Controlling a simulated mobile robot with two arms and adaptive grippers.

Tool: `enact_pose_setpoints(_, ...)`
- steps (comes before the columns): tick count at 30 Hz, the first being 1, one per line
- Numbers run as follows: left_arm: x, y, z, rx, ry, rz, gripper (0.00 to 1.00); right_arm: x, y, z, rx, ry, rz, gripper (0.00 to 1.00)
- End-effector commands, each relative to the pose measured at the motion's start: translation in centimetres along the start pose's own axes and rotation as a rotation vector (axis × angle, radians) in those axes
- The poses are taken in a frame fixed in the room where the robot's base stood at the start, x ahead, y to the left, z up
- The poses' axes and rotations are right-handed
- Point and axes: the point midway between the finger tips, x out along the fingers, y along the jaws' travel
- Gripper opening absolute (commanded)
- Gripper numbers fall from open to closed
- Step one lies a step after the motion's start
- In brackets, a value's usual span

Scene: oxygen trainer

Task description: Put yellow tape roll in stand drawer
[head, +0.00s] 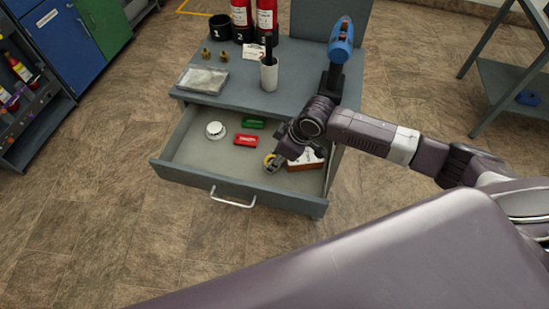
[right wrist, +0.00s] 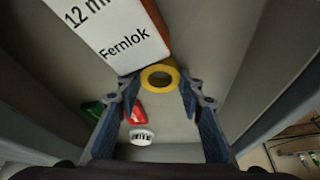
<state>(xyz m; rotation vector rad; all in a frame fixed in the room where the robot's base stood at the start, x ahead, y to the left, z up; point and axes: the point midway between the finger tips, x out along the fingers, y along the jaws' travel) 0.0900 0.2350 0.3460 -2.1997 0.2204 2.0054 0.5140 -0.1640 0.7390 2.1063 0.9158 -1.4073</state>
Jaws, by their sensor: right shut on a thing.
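The yellow tape roll (head: 268,158) is inside the open stand drawer (head: 196,172), toward its right side. In the right wrist view the tape roll (right wrist: 160,68) shows as a yellow ring between the fingertips. My right gripper (head: 274,165) reaches down into the drawer and is shut on the roll; its fingers also show in the right wrist view (right wrist: 159,86). Whether the roll touches the drawer floor I cannot tell. My left gripper is not in view.
A white and brown box (head: 307,160) marked Fernlok lies right by the gripper. A red item (head: 246,140), a green item (head: 252,123) and a white round item (head: 215,130) lie in the drawer. A white cup (head: 269,76) and blue tool (head: 341,42) stand above.

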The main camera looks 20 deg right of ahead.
Motion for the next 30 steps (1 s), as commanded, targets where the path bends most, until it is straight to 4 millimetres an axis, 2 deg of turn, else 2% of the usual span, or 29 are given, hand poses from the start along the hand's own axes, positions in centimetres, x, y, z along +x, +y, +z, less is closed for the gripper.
enact_pose_setpoints(2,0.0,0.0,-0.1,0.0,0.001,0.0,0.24,0.2,0.0,0.1,0.001,0.0,0.0,0.15)
enact_pose_setpoints(3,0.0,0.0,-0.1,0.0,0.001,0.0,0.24,0.2,0.0,0.1,0.001,0.0,0.0,0.36)
enact_pose_setpoints(5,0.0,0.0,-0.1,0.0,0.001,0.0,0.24,0.2,0.0,0.1,0.001,0.0,0.0,0.42)
enact_pose_setpoints(16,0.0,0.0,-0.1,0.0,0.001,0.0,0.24,-0.4,0.1,-0.1,0.0,0.001,0.001,0.42)
enact_pose_setpoints(20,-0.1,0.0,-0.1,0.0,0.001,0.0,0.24,-2.4,0.2,-0.1,0.0,0.002,0.003,0.42)
enact_pose_setpoints(30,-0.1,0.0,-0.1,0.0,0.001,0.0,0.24,-9.4,0.1,0.0,-0.001,0.001,0.003,0.42)
